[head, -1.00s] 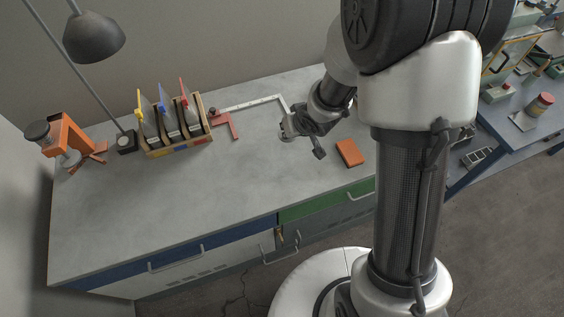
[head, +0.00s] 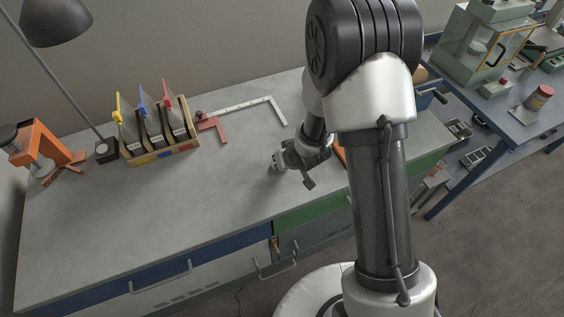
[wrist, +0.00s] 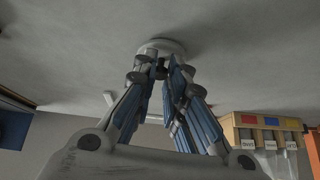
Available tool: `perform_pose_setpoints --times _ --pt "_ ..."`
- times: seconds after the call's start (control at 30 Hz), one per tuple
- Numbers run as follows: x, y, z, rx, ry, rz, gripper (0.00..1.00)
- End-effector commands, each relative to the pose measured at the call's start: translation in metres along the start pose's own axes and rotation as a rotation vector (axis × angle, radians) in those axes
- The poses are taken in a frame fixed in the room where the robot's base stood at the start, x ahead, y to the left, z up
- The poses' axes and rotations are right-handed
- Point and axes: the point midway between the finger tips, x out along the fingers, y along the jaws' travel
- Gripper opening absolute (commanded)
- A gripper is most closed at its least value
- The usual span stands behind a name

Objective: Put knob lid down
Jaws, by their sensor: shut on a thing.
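The knob lid shows in the wrist view as a pale grey round disc (wrist: 162,45) beyond my fingertips, with a dark part between them. My gripper (wrist: 163,68) is shut on it. In the head view my gripper (head: 278,163) is low over the middle of the grey bench top (head: 190,205). The lid cannot be made out clearly there. In the wrist view the disc appears very near the bench surface, but I cannot tell whether it touches.
A wooden rack (head: 162,152) with coloured tabs stands at the back left, beside a red and white square (head: 213,129). An orange stand (head: 38,150) and a lamp (head: 58,20) are further left. An orange block (head: 340,153) is partly behind my arm. The bench's front left is clear.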

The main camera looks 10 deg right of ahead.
Motion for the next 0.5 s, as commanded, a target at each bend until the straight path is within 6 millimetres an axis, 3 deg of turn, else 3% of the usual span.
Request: perform_pose_setpoints --times 0.27,0.3,0.5 --pt "0.0017 0.0002 0.0007 0.0 0.001 0.0 0.0" --pt "0.0016 0.0002 0.0007 0.0 0.001 0.0 0.13" --pt "0.0009 0.0001 0.0003 0.001 0.001 0.0 0.27"
